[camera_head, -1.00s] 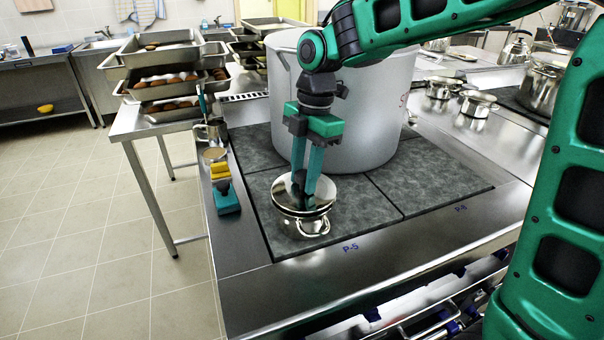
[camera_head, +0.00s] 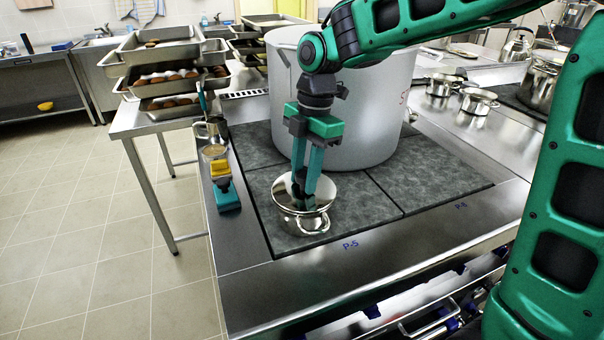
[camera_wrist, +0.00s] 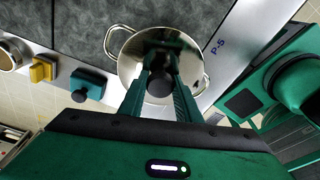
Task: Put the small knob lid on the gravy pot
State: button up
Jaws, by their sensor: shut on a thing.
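The small knob lid (camera_head: 284,194) is a shiny round metal disc with a dark knob. My gripper (camera_head: 305,205) points down and is shut on its knob. The gravy pot (camera_head: 303,222), a small steel pot with side handles, stands on the dark hob tile just under the lid. A pot handle (camera_wrist: 112,40) shows at the left.
A large stockpot (camera_head: 365,110) stands close behind my gripper. Small pots (camera_head: 478,101) stand at the right. The hob tile at the right (camera_head: 420,180) is clear.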

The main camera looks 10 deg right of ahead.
jog(key=o, duration=1.2)
